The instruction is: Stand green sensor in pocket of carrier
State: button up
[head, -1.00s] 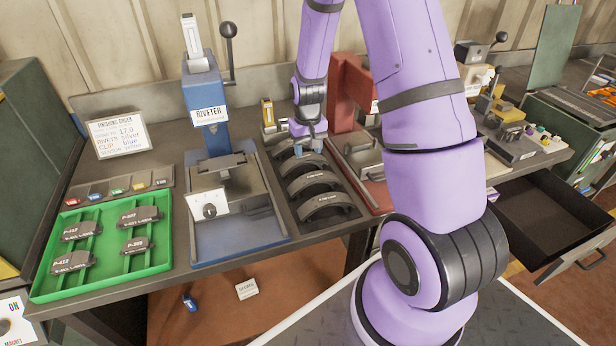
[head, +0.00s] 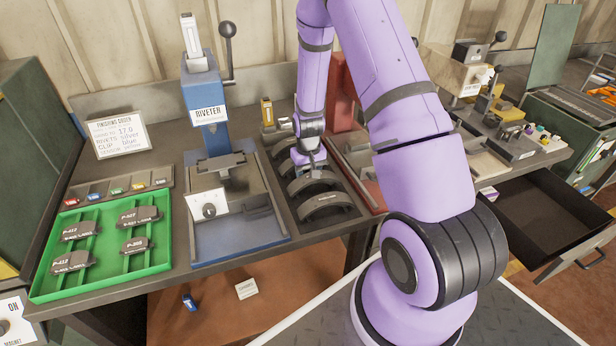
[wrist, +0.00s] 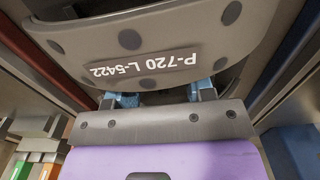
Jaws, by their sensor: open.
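My gripper (head: 311,172) is over the back part of the dark rack with curved brake shoes (head: 325,204). In the wrist view its two blue-padded fingers (wrist: 165,97) are apart, at the edge of a grey shoe marked P-720 L-5422 (wrist: 150,40). Nothing is clearly held between the fingers, and I cannot tell whether they touch the shoe. Small coloured pieces (head: 541,134) stand on a block at the right of the bench; which one is the green sensor is too small to tell. I cannot clearly pick out the carrier pocket.
A blue riveter (head: 208,115) stands left of the rack and a red press (head: 340,90) right of it. A green tray (head: 100,268) with several shoes lies at left, below a strip of coloured clips (head: 115,190). An open drawer (head: 545,215) juts out at right.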

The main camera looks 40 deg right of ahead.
grip_shut()
dwell(0.4)
notch_tip(320, 180, up, 10)
dwell(0.8)
